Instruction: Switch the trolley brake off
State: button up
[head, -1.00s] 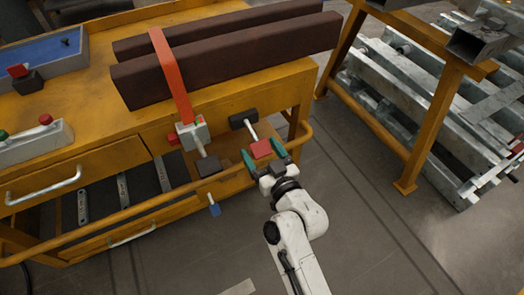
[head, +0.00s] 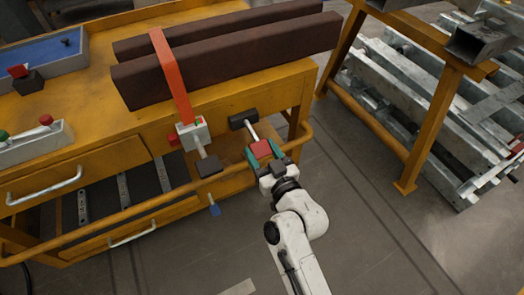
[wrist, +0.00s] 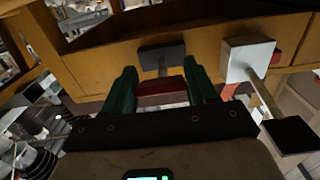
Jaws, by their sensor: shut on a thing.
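The yellow trolley (head: 150,130) stands at the left and centre of the head view. A lever with a red handle block (head: 260,149), a pale rod and a black block (head: 243,119) sits at its right front. My gripper (head: 263,153) is shut on the red handle, with one green finger on each side. In the wrist view the red handle (wrist: 160,88) lies between the green fingers, and the black block (wrist: 161,54) is beyond it. Another lever with a black handle (head: 208,166) stands to the left, below a grey box (head: 194,134) on the red strap (head: 171,70).
Two dark beams (head: 220,52) lie on the trolley top under the strap. A yellow rail (head: 150,213) runs along its front, with a small blue-tipped lever (head: 214,209) below. A yellow rack (head: 430,120) stands at the right. The floor between is clear.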

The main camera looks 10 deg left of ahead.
aim_at(255, 135)
jog(key=shift+r+p, duration=0.5)
jog(key=shift+p, duration=0.6)
notch_tip(255, 135, up, 3)
jog(key=g+h+p, duration=0.2)
jog(key=g+p, duration=0.1)
jog(key=p, duration=1.1)
jog(key=shift+s+d, duration=0.1)
jog(key=shift+r+p, duration=0.35)
jog(key=shift+p, duration=0.1)
grip_shut()
jog(key=o, duration=1.1)
grip_release()
jog(key=shift+r, duration=0.1)
jog(key=shift+c, duration=0.2)
jog(key=o, duration=0.4)
jog(key=p+v, duration=0.1)
jog(key=v, duration=0.9)
jog(key=shift+s+d+p, duration=0.15)
jog(key=shift+s+p, duration=0.1)
jog(key=shift+p, duration=0.1)
